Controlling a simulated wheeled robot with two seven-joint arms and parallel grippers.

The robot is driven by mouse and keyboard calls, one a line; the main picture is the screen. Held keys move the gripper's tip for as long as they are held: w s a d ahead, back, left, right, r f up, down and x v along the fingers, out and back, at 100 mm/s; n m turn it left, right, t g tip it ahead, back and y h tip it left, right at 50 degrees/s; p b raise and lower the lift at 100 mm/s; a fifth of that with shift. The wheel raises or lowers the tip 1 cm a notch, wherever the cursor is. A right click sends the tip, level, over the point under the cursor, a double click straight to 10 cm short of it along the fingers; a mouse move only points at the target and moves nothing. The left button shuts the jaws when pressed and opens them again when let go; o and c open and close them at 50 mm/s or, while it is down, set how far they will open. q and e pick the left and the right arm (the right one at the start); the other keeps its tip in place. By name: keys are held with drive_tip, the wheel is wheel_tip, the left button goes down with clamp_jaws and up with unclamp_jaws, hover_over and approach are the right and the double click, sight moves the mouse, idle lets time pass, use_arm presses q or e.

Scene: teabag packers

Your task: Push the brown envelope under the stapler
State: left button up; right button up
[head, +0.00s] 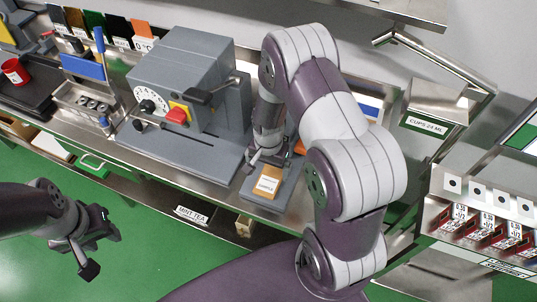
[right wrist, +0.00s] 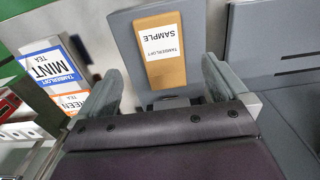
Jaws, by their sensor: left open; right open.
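The brown envelope (head: 269,186) with a white SAMPLE label lies on a grey plate (head: 283,192) at the bench's front edge. In the right wrist view the envelope (right wrist: 180,73) lies on the plate, ahead of the fingers. My right gripper (head: 262,158) is just behind the envelope in the head view, pointing down. In its wrist view my right gripper (right wrist: 163,88) is open, fingers apart with nothing clearly held. Contact with the envelope cannot be told. My arm hides much of the area behind it; no stapler head is clearly visible. My left gripper (head: 88,243) is open and empty over the green floor.
A grey machine (head: 175,80) with a dial and red button stands left of the plate. A MINT tea box (right wrist: 48,72) shows beside the plate in the wrist view. A rack of red-and-white items (head: 485,225) stands at right. Green floor lies in front.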

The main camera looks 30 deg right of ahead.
sight(268, 182)
drive_tip(key=shift+w+f, duration=0.1)
drive_tip(key=shift+f, duration=0.15)
wheel_tip(268, 182, down, 7)
drive_tip(key=shift+f+p, duration=0.1)
drive_tip(key=shift+p, duration=0.7)
drive_tip(key=c, duration=1.1)
